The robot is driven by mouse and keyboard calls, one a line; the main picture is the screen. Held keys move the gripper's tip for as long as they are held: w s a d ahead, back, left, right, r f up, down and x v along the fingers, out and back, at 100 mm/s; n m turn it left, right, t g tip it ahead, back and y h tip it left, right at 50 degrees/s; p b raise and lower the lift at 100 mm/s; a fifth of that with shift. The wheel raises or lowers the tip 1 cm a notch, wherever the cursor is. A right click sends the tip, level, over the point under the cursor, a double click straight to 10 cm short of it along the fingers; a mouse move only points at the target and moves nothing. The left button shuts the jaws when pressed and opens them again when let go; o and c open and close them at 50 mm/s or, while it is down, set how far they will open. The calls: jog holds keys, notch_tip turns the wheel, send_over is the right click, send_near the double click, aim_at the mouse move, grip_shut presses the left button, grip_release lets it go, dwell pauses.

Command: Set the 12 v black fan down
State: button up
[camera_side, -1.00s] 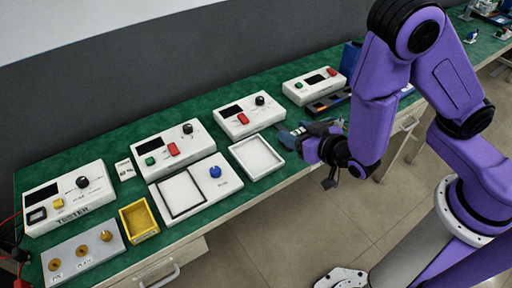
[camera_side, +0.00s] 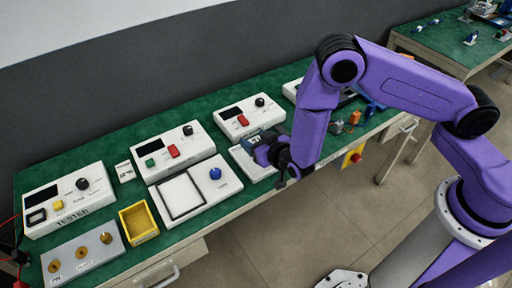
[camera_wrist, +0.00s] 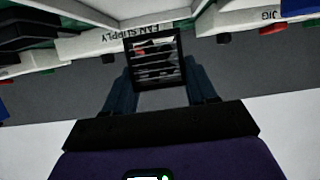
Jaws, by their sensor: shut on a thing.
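The black fan (camera_wrist: 155,58) is a square dark frame with slats across it. In the wrist view it sits between the two blue fingers of my gripper (camera_wrist: 158,80), which is shut on it. In the side view my gripper (camera_side: 256,143) is over the shallow white tray (camera_side: 246,167) at the bench's front edge. The fan cannot be made out clearly there, and my gripper hides part of the tray. I cannot tell whether the fan touches anything below it. A white strip lettered FAN SUPPLY (camera_wrist: 105,40) shows behind the fan in the wrist view.
A white box with a red switch (camera_side: 236,117) stands just behind the tray. An orange part (camera_side: 354,117) and a blue part (camera_side: 372,108) stand to the right.

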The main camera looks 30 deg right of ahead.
jog(key=shift+f, duration=1.55)
jog(key=shift+f, duration=0.1)
jog(key=o, duration=1)
jog(key=shift+o, duration=0.2)
jog(key=v, duration=1.2)
